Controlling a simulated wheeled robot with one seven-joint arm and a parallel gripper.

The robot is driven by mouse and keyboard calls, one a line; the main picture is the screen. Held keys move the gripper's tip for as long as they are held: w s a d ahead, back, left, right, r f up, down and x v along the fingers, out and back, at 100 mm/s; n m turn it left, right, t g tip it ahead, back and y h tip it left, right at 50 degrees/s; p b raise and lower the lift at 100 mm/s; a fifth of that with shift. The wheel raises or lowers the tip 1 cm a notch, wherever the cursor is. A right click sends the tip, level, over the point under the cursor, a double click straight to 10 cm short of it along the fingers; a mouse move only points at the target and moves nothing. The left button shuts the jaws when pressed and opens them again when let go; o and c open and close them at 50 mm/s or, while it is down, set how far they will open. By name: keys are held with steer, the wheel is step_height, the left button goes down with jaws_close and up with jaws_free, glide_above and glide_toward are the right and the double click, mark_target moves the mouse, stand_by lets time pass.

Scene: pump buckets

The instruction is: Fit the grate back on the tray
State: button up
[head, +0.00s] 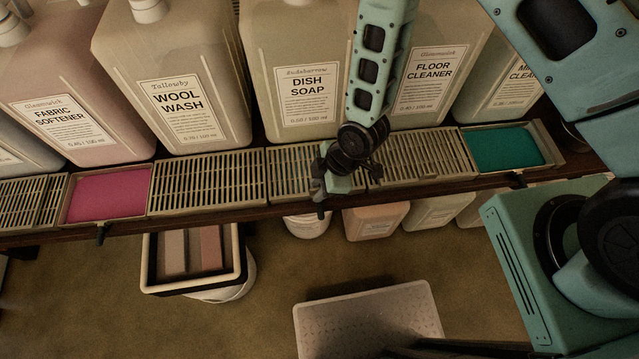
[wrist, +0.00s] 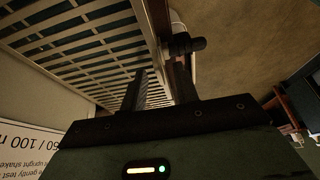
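A row of drip trays runs along the shelf edge in the head view. The pink tray (head: 110,193) at left and the teal tray (head: 505,147) at right have no grate over them. Slatted beige grates cover the others, such as the left-middle grate (head: 205,180) and the right-middle grate (head: 430,156). My gripper (head: 328,182) points down at the front edge of the middle trays. In the wrist view my gripper (wrist: 160,88) has its fingers apart, one over a slatted grate (wrist: 80,50) and one by the rim's outer side. Fingertip contact is unclear.
Small dark taps stick out in front, one (wrist: 187,45) near my fingers. Below are a cream-rimmed bin (head: 192,284) and a pale perforated slab (head: 370,325).

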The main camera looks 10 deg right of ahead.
steer(key=b+v, duration=0.1)
steer(key=v, duration=1.6)
steer(key=shift+r, duration=0.15)
steer(key=shift+d, duration=0.1)
steer(key=s+r+m+h, duration=0.2)
steer(key=s+r+m, duration=0.3)
steer(key=r, duration=0.3)
steer(key=s+d+r+m+h, duration=0.1)
steer(key=s+r+m, duration=0.3)
steer(key=s+r, duration=0.2)
step_height(320, 180, up, 2)
steer(key=shift+d+r+m+h+b, duration=0.15)
steer(key=shift+d+m+h+b, duration=0.05)
steer(key=shift+m+h+b, duration=0.2)
